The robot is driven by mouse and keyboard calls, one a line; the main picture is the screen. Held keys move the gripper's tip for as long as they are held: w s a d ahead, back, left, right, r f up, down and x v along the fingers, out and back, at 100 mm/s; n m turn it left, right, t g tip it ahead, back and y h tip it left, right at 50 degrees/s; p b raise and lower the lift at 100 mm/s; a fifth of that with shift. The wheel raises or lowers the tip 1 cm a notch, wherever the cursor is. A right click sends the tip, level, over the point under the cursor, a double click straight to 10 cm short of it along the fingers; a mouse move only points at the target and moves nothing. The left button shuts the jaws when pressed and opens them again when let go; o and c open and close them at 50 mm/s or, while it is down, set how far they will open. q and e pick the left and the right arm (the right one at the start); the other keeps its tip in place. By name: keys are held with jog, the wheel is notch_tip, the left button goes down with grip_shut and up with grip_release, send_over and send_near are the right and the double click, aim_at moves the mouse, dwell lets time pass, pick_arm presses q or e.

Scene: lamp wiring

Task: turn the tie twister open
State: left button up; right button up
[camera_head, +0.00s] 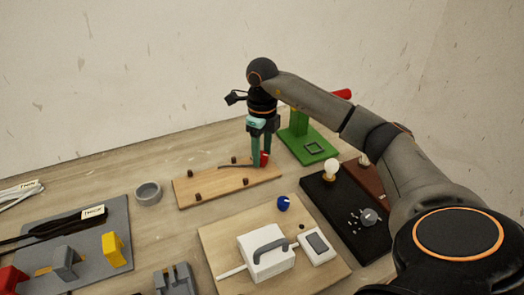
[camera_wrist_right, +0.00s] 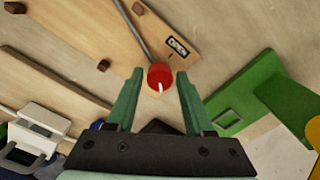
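The tie twister appears to be the red knob (camera_head: 264,159) at the right part of a wooden board (camera_head: 205,197). In the right wrist view the red knob (camera_wrist_right: 160,78) has a white mark, and a small dark label (camera_wrist_right: 178,47) lies beside it, seemingly reading OPEN. A dark cable (camera_wrist_right: 132,32) runs along the board to the knob. My right gripper (camera_head: 260,158) points down over the knob. In the wrist view the green fingertips of my right gripper (camera_wrist_right: 160,73) stand on both sides of the knob, with a gap on each side. My left gripper is not in view.
A green stand (camera_head: 312,150) is just behind and right of the board. A grey ring (camera_head: 148,194) lies to the left. In front are a wooden board with a white box (camera_head: 265,262) and a blue knob (camera_head: 283,203), and a black panel with a bulb (camera_head: 331,171).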

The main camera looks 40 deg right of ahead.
grip_shut()
